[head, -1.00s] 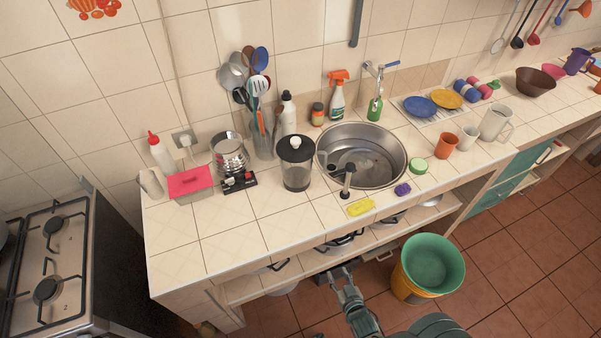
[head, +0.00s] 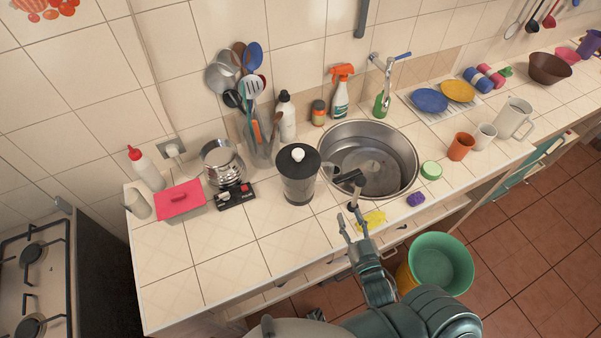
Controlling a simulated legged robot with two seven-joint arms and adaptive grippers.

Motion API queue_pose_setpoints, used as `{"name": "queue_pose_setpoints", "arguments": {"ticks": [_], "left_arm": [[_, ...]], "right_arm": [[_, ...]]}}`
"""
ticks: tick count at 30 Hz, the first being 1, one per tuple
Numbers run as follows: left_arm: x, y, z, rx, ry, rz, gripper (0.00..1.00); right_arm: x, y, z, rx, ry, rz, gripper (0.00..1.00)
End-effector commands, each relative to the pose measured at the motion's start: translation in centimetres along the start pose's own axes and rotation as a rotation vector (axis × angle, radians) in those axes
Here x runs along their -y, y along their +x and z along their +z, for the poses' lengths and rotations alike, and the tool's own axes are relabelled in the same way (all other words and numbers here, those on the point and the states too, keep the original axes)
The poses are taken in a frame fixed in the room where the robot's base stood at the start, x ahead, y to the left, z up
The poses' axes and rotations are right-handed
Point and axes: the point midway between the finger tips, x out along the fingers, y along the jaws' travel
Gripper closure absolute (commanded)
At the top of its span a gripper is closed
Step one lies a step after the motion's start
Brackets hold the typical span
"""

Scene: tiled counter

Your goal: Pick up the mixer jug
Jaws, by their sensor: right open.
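The mixer jug (head: 299,188) stands upright on the tiled counter, left of the sink. It has a clear dark body, a black lid and a white knob. My right gripper (head: 353,224) is open and empty over the counter's front edge, to the right of the jug and nearer to me. It is apart from the jug, with its fingers pointing toward the sink. I cannot make out my left gripper in this view.
The sink (head: 385,160) lies right of the jug, with a dark upright fitting (head: 351,180) at its near rim. A yellow sponge (head: 375,219) lies beside my right gripper. A steel pot-like appliance (head: 223,165) and a utensil holder (head: 262,145) stand left. The front-left counter is clear.

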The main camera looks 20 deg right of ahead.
Motion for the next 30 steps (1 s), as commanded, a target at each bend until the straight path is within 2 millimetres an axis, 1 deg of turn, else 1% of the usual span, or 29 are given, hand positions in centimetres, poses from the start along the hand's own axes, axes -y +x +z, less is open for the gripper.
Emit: {"name": "queue_pose_setpoints", "arguments": {"ticks": [2, 5, 9, 12, 15, 19, 22, 24, 27, 30], "left_arm": [[-0.3, -0.3, 0.4, 0.006, 0.001, 0.004, 0.55], [-0.3, -0.8, 1.4, 0.020, 0.002, 0.004, 0.55], [0.1, -1.5, 2.9, 0.043, 0.005, -0.001, 0.55], [0.6, -1.8, 3.2, 0.048, 0.007, -0.006, 0.55], [1.0, -2.0, 3.0, 0.045, 0.008, -0.011, 0.55], [1.2, -2.0, 1.9, 0.030, 0.007, -0.013, 0.55], [1.0, -2.2, 0.9, 0.015, 0.006, -0.011, 0.55], [0.6, -2.5, 0.6, 0.010, 0.003, -0.006, 0.55], [-0.2, -3.0, 0.5, 0.010, 0.000, 0.002, 0.55], [-0.4, -3.1, 0.8, 0.015, 0.000, 0.005, 0.55]], "right_arm": [[0.2, 1.1, -0.3, -0.004, -0.001, 0.000, 0.58], [0.3, 3.4, -0.4, -0.006, -0.001, -0.001, 0.58], [0.0, 6.9, -0.4, -0.005, 0.000, -0.001, 0.58], [-0.2, 9.1, -0.2, -0.003, 0.003, 0.000, 0.58], [-0.4, 10.8, -0.1, -0.001, 0.004, 0.000, 0.58], [-0.5, 11.8, 0.1, 0.001, 0.005, 0.001, 0.58], [-0.4, 12.5, -0.1, 0.000, 0.004, 0.000, 0.58], [-0.5, 13.4, -0.3, 0.000, 0.002, 0.000, 0.58], [-0.7, 15.1, -0.6, -0.001, 0.001, 0.000, 0.58], [-0.4, 16.4, -0.4, 0.000, 0.001, 0.000, 0.58]]}}
